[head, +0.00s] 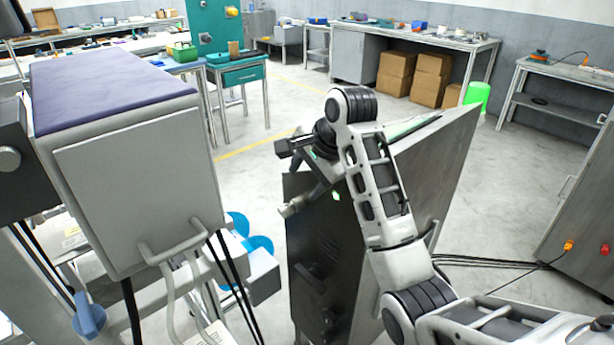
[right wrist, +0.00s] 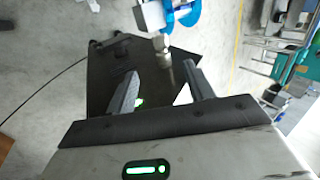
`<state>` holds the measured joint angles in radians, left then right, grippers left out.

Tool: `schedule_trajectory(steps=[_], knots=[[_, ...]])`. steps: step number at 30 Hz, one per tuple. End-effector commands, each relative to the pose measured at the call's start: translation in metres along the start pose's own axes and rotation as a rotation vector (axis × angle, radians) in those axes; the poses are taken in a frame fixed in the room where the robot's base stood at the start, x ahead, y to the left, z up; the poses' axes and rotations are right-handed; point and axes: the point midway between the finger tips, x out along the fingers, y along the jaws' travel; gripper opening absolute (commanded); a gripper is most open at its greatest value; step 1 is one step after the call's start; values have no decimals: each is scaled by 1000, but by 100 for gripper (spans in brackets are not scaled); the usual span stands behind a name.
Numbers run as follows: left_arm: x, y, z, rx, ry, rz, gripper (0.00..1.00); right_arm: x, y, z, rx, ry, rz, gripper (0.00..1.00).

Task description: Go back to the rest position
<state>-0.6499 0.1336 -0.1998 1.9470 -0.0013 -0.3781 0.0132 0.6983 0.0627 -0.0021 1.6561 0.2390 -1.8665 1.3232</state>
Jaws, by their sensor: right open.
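My right gripper (head: 290,176) is at the upper left of a dark metal cabinet in the head view. In the right wrist view my right gripper (right wrist: 159,70) has its two grey fingers spread apart with nothing held. A metal spindle-like part (right wrist: 158,42) shows beyond and between the fingertips; whether it touches them I cannot tell. Blue reel-like discs (head: 240,225) show low beside the grey machine in the head view. A blue part (right wrist: 183,13) shows at the top of the wrist view. My left gripper is not in view.
The dark cabinet (head: 330,260) stands close under my right arm. A grey machine with a purple top (head: 110,85) fills the left. Benches (head: 415,36) and cardboard boxes (head: 396,70) line the back. Cables (head: 490,262) cross the floor at right.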

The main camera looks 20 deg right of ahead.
Motion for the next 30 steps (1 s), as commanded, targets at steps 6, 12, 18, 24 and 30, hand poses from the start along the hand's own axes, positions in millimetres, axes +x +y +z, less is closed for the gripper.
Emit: schedule_trajectory(steps=[6, 12, 18, 24, 30], knots=[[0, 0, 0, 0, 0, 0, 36, 1, 1, 0, -2, 1, 0, 53], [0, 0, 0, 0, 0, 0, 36, 46, 34, 3, -132, 35, -16, 53], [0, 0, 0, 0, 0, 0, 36, 122, 127, 23, -514, 132, -75, 53], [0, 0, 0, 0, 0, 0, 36, 153, 233, 69, -959, 226, -146, 53], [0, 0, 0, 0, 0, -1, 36, 140, 309, 118, -1299, 306, -223, 53]])
